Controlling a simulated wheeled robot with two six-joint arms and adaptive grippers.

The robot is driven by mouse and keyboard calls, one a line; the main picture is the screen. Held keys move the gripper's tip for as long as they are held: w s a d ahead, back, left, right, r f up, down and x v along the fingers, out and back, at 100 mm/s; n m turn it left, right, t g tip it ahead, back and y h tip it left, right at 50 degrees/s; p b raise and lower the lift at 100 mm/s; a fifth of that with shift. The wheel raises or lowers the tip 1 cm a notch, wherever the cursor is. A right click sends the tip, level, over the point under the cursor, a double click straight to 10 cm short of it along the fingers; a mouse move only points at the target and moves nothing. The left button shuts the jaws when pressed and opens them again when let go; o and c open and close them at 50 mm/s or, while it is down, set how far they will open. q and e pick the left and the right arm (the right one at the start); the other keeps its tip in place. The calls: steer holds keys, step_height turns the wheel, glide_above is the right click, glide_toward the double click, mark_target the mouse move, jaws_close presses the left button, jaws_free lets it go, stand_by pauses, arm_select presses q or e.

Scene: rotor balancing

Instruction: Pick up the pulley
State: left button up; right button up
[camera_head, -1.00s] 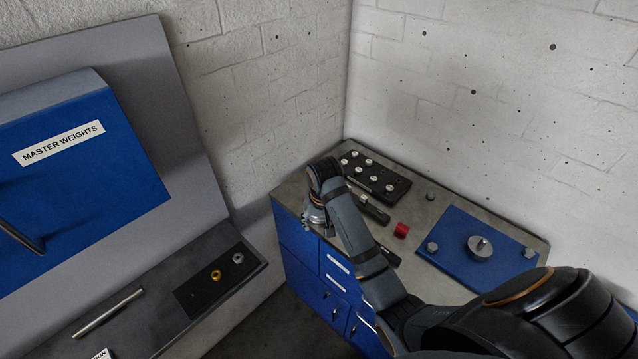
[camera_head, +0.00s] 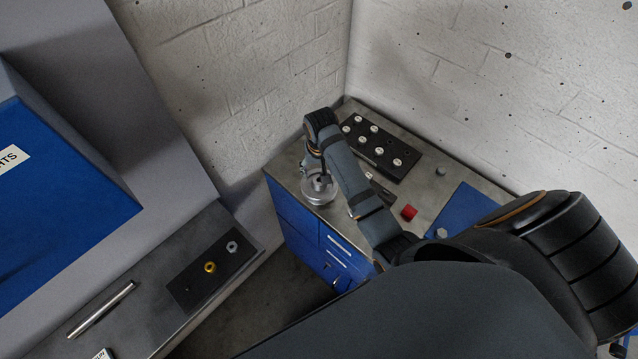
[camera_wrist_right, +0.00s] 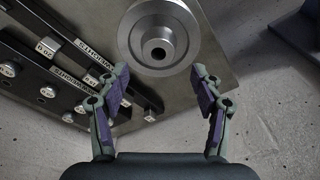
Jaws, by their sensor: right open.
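The pulley (camera_head: 318,188) is a silver round disc with a raised hub, lying at the left front corner of the steel bench top. In the right wrist view the pulley (camera_wrist_right: 158,38) lies flat, with its hub and dark bore facing me. My right gripper (camera_wrist_right: 202,77) is open and empty, its two fingers spread on either side of the near rim. I cannot tell whether they touch it. In the head view the right gripper (camera_head: 317,172) is over the pulley, partly hidden by my wrist. My left gripper is not in view.
A black block with several silver weights (camera_head: 378,150) stands beside my arm, close to the pulley. A red piece (camera_head: 408,212) and a blue mat (camera_head: 466,207) lie farther right. The bench edge is close to the pulley.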

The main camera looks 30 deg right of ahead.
mark_target(319, 178)
step_height(319, 178, down, 2)
steer(key=shift+s+d+f+p, duration=0.1)
steer(key=shift+s+p, duration=0.05)
steer(key=shift+p, duration=0.8)
step_height(319, 178, down, 2)
steer(key=shift+f, duration=0.15)
steer(key=c, duration=1.3)
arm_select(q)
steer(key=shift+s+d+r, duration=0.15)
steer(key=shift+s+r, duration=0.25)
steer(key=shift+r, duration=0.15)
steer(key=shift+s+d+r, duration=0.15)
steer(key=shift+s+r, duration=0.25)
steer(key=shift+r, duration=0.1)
arm_select(e)
steer(key=shift+w, duration=0.25)
jaws_close()
